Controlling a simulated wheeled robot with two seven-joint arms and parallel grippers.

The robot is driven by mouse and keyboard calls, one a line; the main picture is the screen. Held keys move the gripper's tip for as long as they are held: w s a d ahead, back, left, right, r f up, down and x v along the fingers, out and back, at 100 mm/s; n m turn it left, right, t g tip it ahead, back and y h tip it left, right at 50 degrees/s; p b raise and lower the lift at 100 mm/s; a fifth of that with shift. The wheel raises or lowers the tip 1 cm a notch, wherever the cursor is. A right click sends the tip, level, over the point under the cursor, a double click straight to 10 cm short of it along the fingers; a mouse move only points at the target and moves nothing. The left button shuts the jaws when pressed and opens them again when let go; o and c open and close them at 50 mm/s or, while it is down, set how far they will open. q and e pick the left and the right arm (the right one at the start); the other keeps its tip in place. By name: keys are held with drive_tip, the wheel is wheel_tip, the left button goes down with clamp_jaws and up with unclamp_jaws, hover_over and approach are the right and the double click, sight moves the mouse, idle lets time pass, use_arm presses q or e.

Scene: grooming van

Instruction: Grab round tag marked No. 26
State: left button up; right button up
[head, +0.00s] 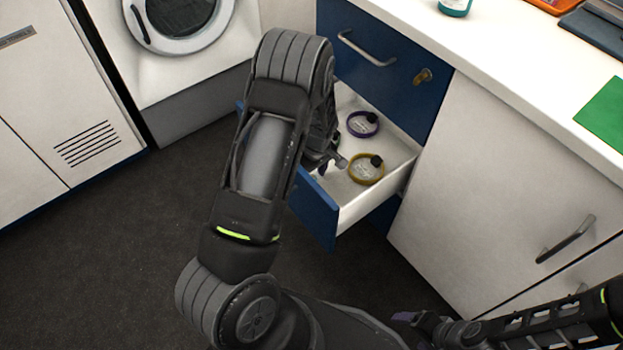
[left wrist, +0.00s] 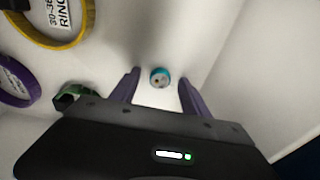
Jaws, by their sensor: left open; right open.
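A small round teal-rimmed thing (left wrist: 159,77) lies on the white drawer floor in the left wrist view. It may be the round tag; I cannot read a number on it. My left gripper (left wrist: 159,86) is open, with its two purple fingers pointing toward the teal thing, which appears between their tips. I see no contact. In the head view my left arm reaches into the open drawer (head: 352,212) and hides part of its inside, and the teal thing cannot be seen there. My right gripper (head: 418,327) is open and empty at the lower right, away from the drawer.
A purple ring (head: 363,124) and a yellow ring (head: 366,169) with labels lie in the drawer. A green ring (left wrist: 72,94) is partly hidden by my gripper. Drawer walls stand close by. A counter (head: 520,75) is above, and a white cabinet (head: 480,190) stands right.

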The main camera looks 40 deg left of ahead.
use_arm(q)
drive_tip(key=shift+c, duration=0.2)
clamp_jaws()
idle(0.3)
